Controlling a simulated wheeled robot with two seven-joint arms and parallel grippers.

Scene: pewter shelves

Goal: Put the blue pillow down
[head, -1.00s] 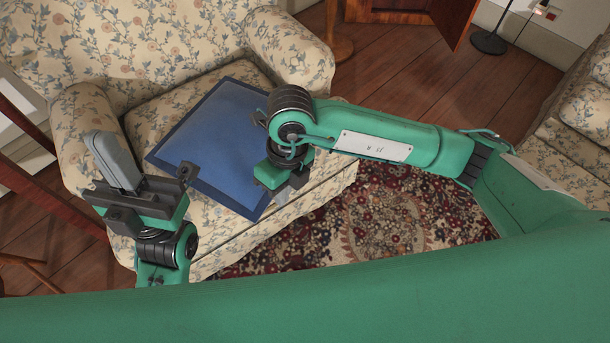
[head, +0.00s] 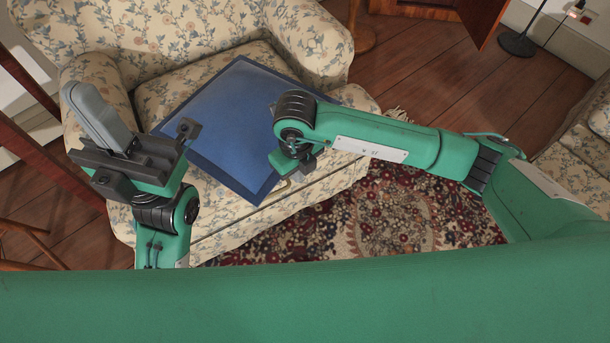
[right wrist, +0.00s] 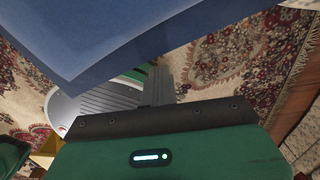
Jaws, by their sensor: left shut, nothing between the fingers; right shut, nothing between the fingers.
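The blue pillow (head: 232,112), with a darker border, lies tilted across the seat of the floral armchair (head: 205,228). Its near corner reaches over the front of the seat. In the right wrist view the pillow (right wrist: 95,30) fills the upper left, with one corner hanging near the fingers. My right gripper (head: 300,163) is at the pillow's right edge in the head view; its fingers are mostly hidden there. It is shut and holds nothing. My left gripper (head: 90,105) is shut and empty, raised to the left of the pillow, before the chair's left arm.
A patterned rug (head: 395,215) covers the floor in front of the armchair. A second floral seat (head: 580,160) stands at the right. A wooden cabinet (head: 430,10) and a dark lamp base (head: 517,42) are at the back. Bare wooden floor (head: 440,75) lies between.

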